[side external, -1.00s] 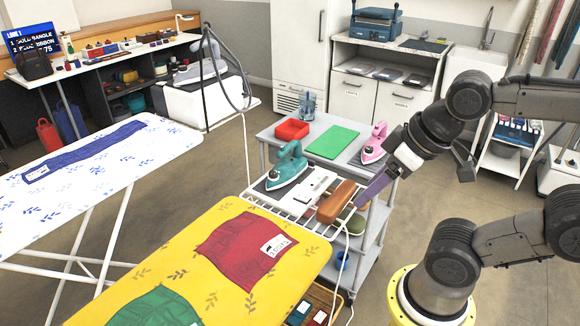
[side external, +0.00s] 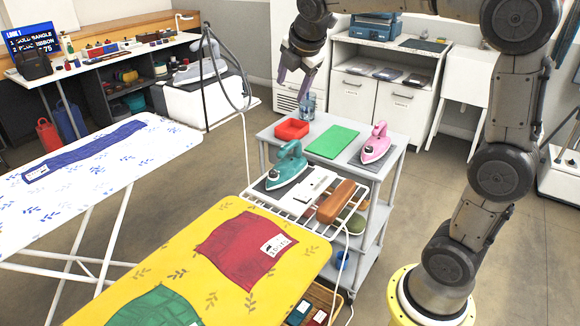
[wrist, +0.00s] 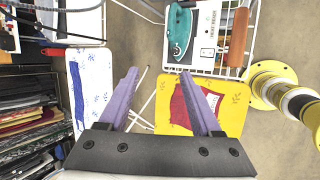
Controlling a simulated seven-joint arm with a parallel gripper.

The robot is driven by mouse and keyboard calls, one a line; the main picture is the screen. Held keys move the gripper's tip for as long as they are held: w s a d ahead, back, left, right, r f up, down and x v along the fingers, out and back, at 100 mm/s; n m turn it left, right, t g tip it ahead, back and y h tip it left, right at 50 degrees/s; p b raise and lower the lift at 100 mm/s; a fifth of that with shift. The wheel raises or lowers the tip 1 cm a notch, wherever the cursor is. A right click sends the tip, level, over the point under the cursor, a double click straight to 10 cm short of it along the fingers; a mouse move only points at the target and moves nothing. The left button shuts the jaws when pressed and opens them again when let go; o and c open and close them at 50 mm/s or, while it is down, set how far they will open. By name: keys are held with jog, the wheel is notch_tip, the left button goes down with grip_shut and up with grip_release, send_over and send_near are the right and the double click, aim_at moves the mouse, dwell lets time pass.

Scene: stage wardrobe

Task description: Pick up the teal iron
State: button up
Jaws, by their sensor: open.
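In the wrist view the teal iron (wrist: 180,28) shows from above near the top edge, right of centre. My gripper (side external: 295,82) is high above the floor, behind and well above the iron, pointing down. Its two purple fingers are spread apart with nothing between them, as the wrist view also shows (wrist: 158,76). The gripper is well apart from the iron.
A yellow ironing board (side external: 215,270) stands in front; a white patterned board (side external: 95,185) stands left.

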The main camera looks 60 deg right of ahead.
jog(key=w+d+f+n+g+h, duration=0.1)
jog(key=w+d+f+g, duration=0.1)
jog(key=w+d+f, duration=0.6)
jog(key=g, duration=0.1)
send_near(291, 142)
jog(key=x, duration=0.4)
jog(key=shift+d+f, duration=0.3)
jog(key=shift+x, duration=3.25)
jog(key=shift+a+f, duration=0.1)
jog(key=shift+a, duration=0.15)
grip_shut()
